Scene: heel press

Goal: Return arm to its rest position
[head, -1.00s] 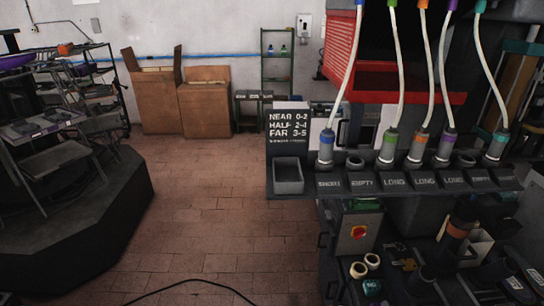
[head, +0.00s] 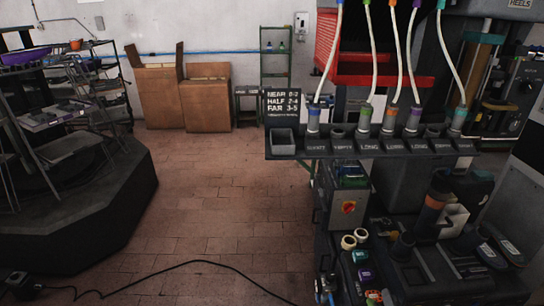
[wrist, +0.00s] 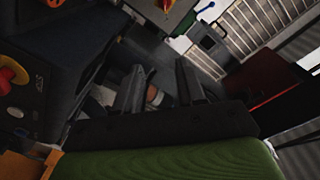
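My gripper (wrist: 158,82) shows in the wrist view, with its two dark fingers standing apart above a wide black palm. Nothing is clearly held between them; a small pale and orange piece (wrist: 153,96) shows in the gap, and I cannot tell how far beyond the fingers it lies. Neither my arm nor my gripper can be made out in the head view. A green rounded surface (wrist: 170,163) fills the bottom of the wrist view, and a dark panel with a red knob (wrist: 10,78) is at its left.
A labelled rack (head: 365,151) holds several hose-topped tubes at centre right. Below it are a cabinet with a red switch (head: 349,207) and a cluttered dark bench (head: 440,276). A dark platform (head: 85,215) stands left. Brick floor (head: 225,190) between is open, crossed by a black cable (head: 190,263).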

